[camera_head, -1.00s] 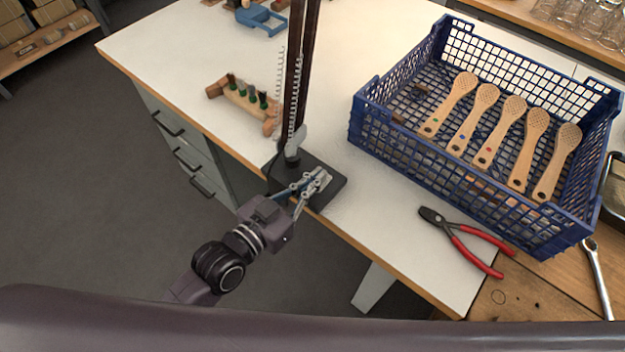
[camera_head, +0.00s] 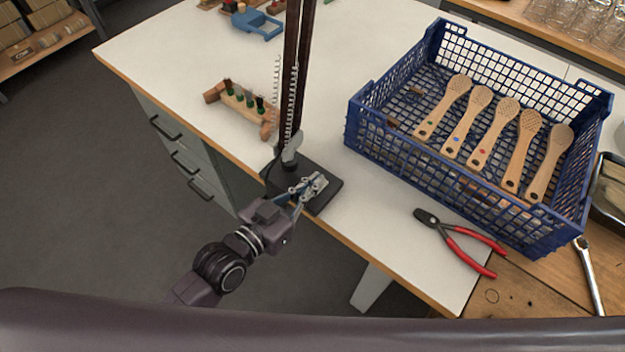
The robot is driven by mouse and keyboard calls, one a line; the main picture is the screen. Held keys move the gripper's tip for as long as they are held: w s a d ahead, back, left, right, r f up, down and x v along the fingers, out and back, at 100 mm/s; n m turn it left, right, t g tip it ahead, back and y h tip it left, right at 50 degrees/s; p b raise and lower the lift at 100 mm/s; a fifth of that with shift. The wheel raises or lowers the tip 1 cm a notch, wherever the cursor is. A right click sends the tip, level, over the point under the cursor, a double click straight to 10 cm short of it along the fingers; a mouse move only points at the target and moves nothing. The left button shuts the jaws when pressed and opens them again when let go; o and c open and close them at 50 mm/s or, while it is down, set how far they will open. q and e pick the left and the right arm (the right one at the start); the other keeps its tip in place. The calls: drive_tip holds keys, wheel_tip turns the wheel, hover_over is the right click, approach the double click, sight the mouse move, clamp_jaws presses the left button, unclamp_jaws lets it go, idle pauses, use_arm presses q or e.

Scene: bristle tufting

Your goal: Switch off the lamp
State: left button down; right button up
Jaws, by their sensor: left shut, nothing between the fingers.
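The lamp's dark base (camera_head: 328,200) stands at the front edge of the white table, with its dark post (camera_head: 297,70) and coil springs rising out of the top of the picture. The lamp's head is out of view. My left gripper (camera_head: 318,184) is shut and empty, with its fingertips at the top of the base, in front of the post. The fingers cover part of the base, so a switch there cannot be made out. I cannot tell whether the fingertips touch it. My right gripper is not in view.
A blue crate (camera_head: 400,162) with several wooden brush bodies stands at right. Red-handled pliers (camera_head: 462,245) and a wrench (camera_head: 588,275) lie in front of it. A wooden holder (camera_head: 240,104) with green-topped pieces lies left of the post. White tabletop (camera_head: 180,60) is clear at left.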

use_arm(q)
drive_tip(key=r+p, duration=0.4)
drive_tip(key=shift+w+d+r, duration=0.1)
drive_tip(key=shift+w+r, duration=0.1)
drive_tip(key=shift+r, duration=0.05)
drive_tip(key=r+b+v, duration=0.1)
drive_tip(key=v, duration=0.8)
drive_tip(key=shift+s+r, duration=0.25)
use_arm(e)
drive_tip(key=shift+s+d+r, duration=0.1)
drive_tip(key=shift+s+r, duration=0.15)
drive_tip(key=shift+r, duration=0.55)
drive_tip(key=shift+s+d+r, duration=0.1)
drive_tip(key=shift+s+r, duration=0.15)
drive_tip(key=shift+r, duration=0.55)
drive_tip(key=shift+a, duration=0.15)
